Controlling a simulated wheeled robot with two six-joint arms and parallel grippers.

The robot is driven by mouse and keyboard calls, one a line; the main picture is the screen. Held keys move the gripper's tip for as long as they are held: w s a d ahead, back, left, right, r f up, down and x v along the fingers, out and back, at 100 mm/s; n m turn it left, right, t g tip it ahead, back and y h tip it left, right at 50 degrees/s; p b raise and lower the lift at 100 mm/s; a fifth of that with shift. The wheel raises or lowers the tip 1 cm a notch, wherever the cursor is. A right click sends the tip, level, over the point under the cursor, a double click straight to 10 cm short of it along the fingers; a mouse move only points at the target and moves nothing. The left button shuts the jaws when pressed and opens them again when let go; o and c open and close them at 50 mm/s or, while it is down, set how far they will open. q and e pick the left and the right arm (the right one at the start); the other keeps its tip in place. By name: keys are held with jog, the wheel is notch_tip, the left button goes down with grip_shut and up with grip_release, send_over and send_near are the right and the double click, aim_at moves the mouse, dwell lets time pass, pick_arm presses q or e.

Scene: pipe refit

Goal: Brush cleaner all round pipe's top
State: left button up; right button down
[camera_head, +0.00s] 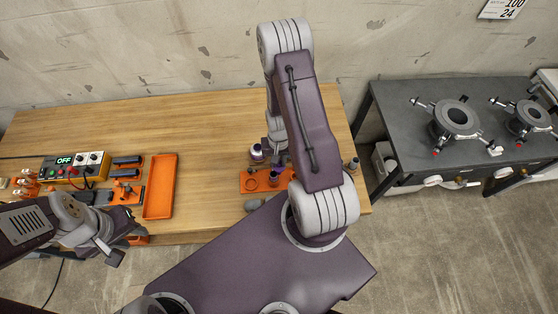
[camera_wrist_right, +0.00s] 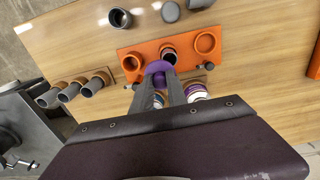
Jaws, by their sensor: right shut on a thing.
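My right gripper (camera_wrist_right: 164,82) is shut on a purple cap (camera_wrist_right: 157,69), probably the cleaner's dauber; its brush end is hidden. The cap is right beside a grey, open-topped pipe piece (camera_wrist_right: 169,51) standing in an orange holder (camera_wrist_right: 133,49). I cannot tell whether the brush touches the pipe. In the head view the orange holder (camera_head: 253,181) shows partly behind my right arm. A white and purple container (camera_wrist_right: 195,92) stands close by the fingers. My left gripper (camera_head: 109,251) is at the bench's front left, away from these things; its jaws are unclear.
Several grey pipes (camera_wrist_right: 70,92) lie in a rack left of the holder. Loose grey fittings (camera_wrist_right: 120,18) are beyond it. An empty orange tray (camera_head: 161,187) and a control box reading OFF (camera_head: 77,167) are on the bench's left. A dark table (camera_head: 400,112) with clamps stands right.

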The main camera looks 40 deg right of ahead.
jog(key=shift+d, duration=0.15)
jog(key=shift+s+d, duration=0.1)
jog(key=shift+d, duration=0.15)
notch_tip(320, 180, up, 6)
jog(key=p, duration=0.5)
jog(key=shift+f, duration=0.25)
